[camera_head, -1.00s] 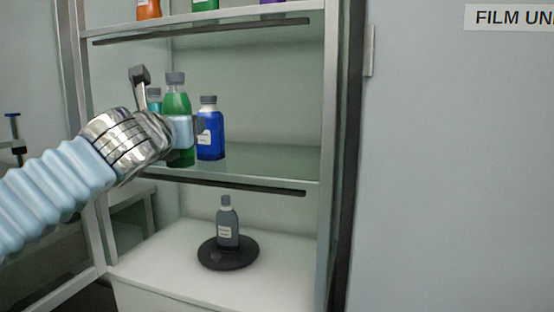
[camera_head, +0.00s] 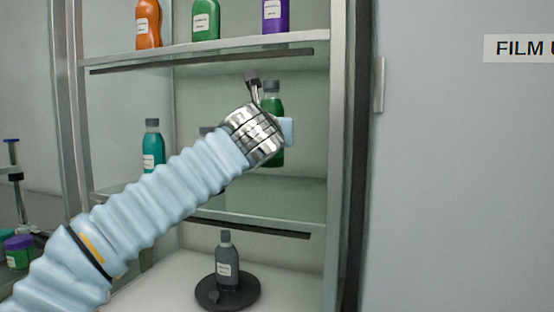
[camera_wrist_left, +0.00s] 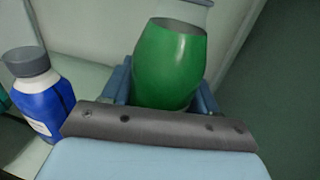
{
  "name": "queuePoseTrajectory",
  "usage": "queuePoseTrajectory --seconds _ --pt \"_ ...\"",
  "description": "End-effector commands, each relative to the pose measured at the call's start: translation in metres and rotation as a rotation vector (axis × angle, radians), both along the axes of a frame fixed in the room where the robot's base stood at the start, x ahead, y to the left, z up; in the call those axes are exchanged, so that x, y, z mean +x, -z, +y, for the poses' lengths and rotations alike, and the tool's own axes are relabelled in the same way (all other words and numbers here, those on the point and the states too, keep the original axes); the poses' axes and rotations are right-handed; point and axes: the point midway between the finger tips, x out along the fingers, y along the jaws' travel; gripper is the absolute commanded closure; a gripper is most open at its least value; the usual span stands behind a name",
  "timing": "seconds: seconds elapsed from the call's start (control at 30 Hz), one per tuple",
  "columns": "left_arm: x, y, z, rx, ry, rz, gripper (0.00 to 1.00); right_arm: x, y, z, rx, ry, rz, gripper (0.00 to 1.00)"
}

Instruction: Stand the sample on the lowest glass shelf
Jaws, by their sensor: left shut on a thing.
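The sample, a green bottle with a dark grey cap (camera_head: 275,105), is held upright in my left gripper (camera_head: 282,130). Its base appears to be clear above the lowest glass shelf (camera_head: 275,216), over the right part of it. In the left wrist view the green bottle (camera_wrist_left: 172,65) sits between the two blue fingers, which are shut on it. A teal bottle (camera_head: 152,148) stands at the left of that shelf. A blue bottle (camera_wrist_left: 42,95) shows left of the gripper in the left wrist view; my arm mostly hides it in the head view. My right gripper is not in view.
Orange (camera_head: 148,25), green (camera_head: 206,22) and purple (camera_head: 275,15) bottles stand on the shelf above. A grey bottle (camera_head: 227,265) stands on a dark round disc (camera_head: 245,297) on the white base below. The cabinet's right post (camera_head: 338,150) is close to the gripper.

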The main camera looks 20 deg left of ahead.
Motion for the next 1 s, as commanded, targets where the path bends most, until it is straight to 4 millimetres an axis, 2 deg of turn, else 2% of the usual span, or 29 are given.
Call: queuePoseTrajectory --seconds 0.03,0.2,0.37,0.53,0.93,0.97,1.0 --pt "0.007 -0.002 -0.009 -0.001 0.003 0.001 0.83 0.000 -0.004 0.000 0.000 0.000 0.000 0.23" --pt "0.004 0.024 -0.005 0.002 -0.001 -0.001 0.83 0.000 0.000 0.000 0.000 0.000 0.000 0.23" --pt "0.004 0.038 -0.005 0.000 0.000 -0.002 0.83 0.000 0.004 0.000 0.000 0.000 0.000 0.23" --pt "0.005 0.066 -0.005 0.002 0.000 -0.001 0.83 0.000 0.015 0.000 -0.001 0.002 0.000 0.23" --pt "0.007 0.072 -0.008 -0.001 0.000 -0.002 0.83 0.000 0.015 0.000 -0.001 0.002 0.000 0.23" --pt "0.008 0.073 -0.008 0.000 0.000 0.000 0.40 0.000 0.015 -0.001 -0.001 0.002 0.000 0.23" --pt "0.008 0.072 -0.008 0.000 0.000 0.000 0.34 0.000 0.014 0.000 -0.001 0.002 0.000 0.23"
